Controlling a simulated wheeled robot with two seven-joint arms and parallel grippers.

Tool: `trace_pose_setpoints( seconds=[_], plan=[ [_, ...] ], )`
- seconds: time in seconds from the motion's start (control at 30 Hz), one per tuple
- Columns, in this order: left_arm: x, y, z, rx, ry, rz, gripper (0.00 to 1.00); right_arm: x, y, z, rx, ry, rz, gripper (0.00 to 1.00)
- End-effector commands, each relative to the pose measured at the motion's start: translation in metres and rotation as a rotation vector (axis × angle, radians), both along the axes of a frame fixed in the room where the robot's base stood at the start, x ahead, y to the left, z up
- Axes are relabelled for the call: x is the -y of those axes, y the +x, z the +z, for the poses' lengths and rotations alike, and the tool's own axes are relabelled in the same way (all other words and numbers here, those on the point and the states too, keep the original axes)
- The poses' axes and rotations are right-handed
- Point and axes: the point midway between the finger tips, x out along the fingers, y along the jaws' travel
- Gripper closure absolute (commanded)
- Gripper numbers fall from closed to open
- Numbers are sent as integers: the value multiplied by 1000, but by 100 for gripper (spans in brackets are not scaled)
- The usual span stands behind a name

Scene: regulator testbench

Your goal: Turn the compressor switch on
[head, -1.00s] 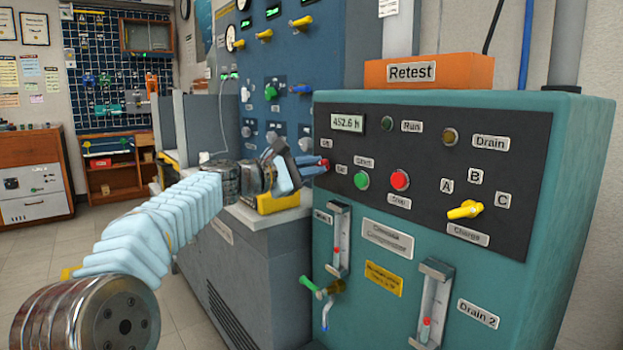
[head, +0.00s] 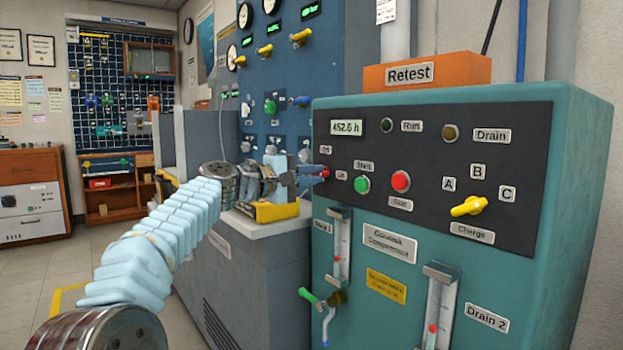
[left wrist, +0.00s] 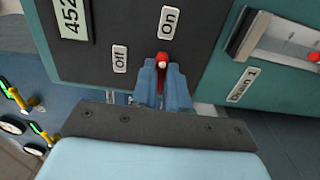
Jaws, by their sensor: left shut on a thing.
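The compressor switch (head: 325,173) is a small red lever on the dark panel of the teal compressor cabinet (head: 560,200). An "Off" label (head: 325,150) is above it and an "On" label (head: 340,175) is to its right. My left gripper (head: 317,175) reaches in from the left and is shut on the switch. In the left wrist view, the red switch (left wrist: 163,61) shows between the blue fingertips of the left gripper (left wrist: 163,78), just below the "On" label (left wrist: 169,20); "Off" is to the left. Its lower part is hidden by the fingers. My right gripper is not in view.
Green (head: 362,185) and red (head: 401,181) buttons and a yellow selector knob (head: 468,206) sit right of the switch. Flow gauges and a green-handled valve (head: 318,298) are below. A grey bench (head: 255,260) with a yellow item (head: 266,212) stands under my left wrist.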

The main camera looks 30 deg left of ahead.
Motion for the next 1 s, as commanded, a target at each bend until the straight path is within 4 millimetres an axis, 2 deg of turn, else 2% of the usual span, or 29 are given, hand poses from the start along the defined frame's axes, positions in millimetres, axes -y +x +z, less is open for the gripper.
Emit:
trace_pose_setpoints(
  seconds=[0.43, 0.47, 0.6, 0.63, 0.87, 1.0],
  plan=[
    [0, 0, -2, 1, 13, -2, 100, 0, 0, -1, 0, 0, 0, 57],
    [0, 0, -2, 1, 13, -2, 85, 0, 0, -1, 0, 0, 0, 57],
    [0, 0, -1, 1, 11, -2, 63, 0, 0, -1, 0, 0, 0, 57],
    [0, 0, -1, 1, 11, -2, 61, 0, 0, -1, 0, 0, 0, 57],
    [0, 0, -1, 3, 11, -1, 61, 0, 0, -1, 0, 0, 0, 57],
    [-3, -7, -1, 3, 10, 0, 61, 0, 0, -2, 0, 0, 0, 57]
  ],
)
